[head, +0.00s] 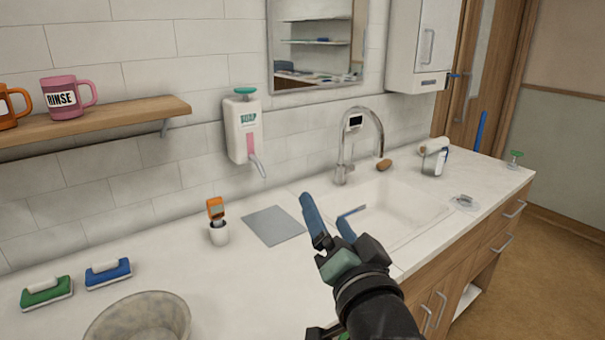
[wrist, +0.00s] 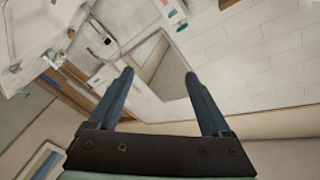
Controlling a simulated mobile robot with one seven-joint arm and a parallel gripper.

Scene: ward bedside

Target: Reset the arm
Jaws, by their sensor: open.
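My gripper (head: 330,217) is raised above the front of the counter, in front of the sink (head: 395,212) in the head view. Its two blue fingers point up and away toward the wall. In the wrist view my gripper (wrist: 158,85) has its fingers apart with nothing between them. The wrist view is tilted and looks past the fingers at the tiled wall and mirror (wrist: 160,65). My gripper touches nothing that I can see.
A faucet (head: 345,150) rises behind the sink. A soap dispenser (head: 242,130) and shelf (head: 110,120) are on the wall.

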